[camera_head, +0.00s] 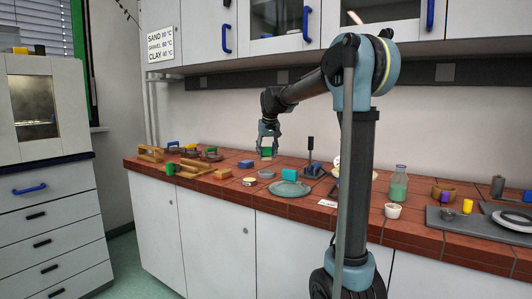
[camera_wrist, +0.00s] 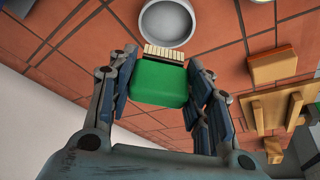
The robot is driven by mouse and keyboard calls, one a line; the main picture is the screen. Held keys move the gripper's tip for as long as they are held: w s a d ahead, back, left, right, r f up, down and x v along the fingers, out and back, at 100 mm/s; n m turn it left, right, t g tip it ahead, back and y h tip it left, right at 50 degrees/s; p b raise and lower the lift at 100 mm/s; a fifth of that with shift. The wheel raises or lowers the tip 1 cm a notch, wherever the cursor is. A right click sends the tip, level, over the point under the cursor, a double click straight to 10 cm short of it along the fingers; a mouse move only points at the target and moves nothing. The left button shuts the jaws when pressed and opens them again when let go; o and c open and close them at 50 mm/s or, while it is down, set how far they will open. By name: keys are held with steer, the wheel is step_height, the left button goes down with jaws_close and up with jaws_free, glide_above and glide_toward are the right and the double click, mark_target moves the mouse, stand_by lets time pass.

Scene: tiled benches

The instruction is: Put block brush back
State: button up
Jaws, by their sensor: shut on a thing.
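The block brush (camera_wrist: 160,86) has a green block body and a row of pale bristles. The bristles point toward the top of the wrist view. My gripper (camera_wrist: 163,68) is shut on the green body, with one finger on each side. In the head view, my gripper (camera_head: 268,143) holds the brush (camera_head: 266,152) above the tiled bench, left of the middle. The fingers partly hide it there.
A round grey dish (camera_wrist: 167,24) lies beyond the bristles in the wrist view. A wooden rack (camera_wrist: 278,109) and a wooden block (camera_wrist: 273,67) are to its right. In the head view, a green-grey plate (camera_head: 290,188), a blue stand (camera_head: 312,168) and a bottle (camera_head: 398,187) stand on the bench.

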mark_target(266, 171)
steer(key=shift+f, duration=3.1)
steer(key=shift+s+f, duration=0.25)
steer(key=shift+f, duration=0.2)
steer(key=shift+s+f, duration=0.2)
steer(key=shift+s, duration=0.25)
steer(key=o, duration=1.5)
steer(key=shift+w+a+f, duration=0.1)
steer(key=shift+w+f, duration=0.1)
steer(key=shift+c, duration=0.2)
steer(key=shift+o, duration=0.3)
steer(key=shift+w+f, duration=0.8)
steer(key=shift+s+r, duration=0.45)
steer(key=shift+r, duration=0.15)
steer(key=shift+c, duration=0.2)
